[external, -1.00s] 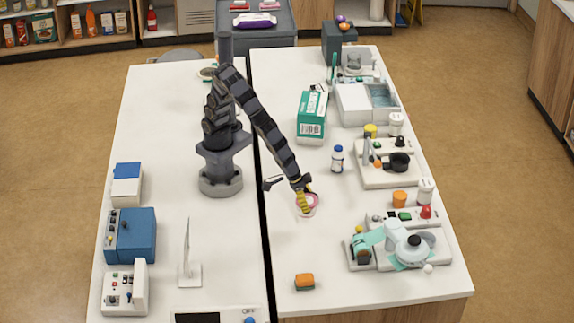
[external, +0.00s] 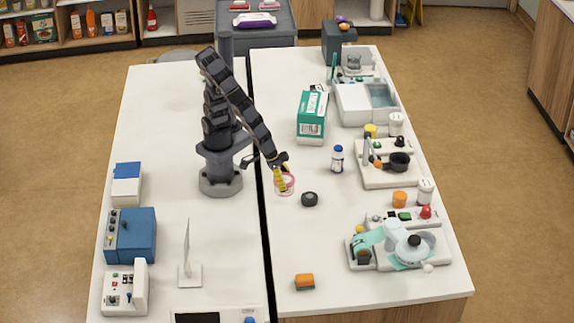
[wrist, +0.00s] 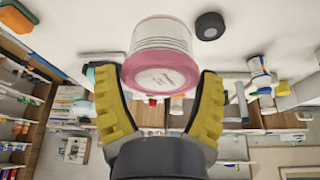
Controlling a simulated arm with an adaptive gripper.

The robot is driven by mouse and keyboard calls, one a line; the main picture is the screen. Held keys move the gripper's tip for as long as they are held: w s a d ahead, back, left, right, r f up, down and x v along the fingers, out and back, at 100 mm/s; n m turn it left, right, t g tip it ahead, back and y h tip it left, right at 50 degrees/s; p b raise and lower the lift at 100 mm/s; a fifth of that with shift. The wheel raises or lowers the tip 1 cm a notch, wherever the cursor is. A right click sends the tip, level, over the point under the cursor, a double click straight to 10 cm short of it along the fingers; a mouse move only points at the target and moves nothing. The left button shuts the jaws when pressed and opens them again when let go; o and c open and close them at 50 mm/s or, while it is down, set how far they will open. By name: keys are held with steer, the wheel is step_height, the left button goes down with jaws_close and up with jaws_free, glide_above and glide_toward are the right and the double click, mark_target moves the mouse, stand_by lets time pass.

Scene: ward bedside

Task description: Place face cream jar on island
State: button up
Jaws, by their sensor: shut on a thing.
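The face cream jar (external: 286,187) is pink with a clear, whitish body. In the wrist view the jar (wrist: 161,50) sits tilted between the yellow finger pads, its pink end facing the camera. My gripper (external: 280,178) is shut on it, near the dark gap on the right-hand white worktop's side. The jar looks held above the white island top (external: 270,262); its exact height is hard to tell.
A black round object (external: 309,199) lies just right of the jar. A blue-capped white bottle (external: 337,160) and a green-white box (external: 311,117) stand farther back. An orange block (external: 304,281) lies near the front. Several devices line the right edge.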

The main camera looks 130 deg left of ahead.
steer(key=d+f+m, duration=0.1)
steer(key=d+f, duration=0.3)
steer(key=d, duration=0.4)
steer(key=d+f+m+h, duration=0.1)
steer(key=d+f, duration=0.3)
steer(key=d, duration=0.5)
steer(key=s+d+f+m, duration=0.1)
steer(key=d+f, duration=0.3)
steer(key=d, duration=0.4)
steer(key=shift+d+m+t+h, duration=0.3)
steer(key=shift+m+h, duration=0.1)
steer(key=shift+m, duration=0.5)
steer(key=shift+f, duration=2.2)
steer(key=shift+w+f, duration=0.1)
steer(key=shift+f, duration=0.1)
steer(key=o, duration=1.1)
steer(key=shift+c, duration=0.2)
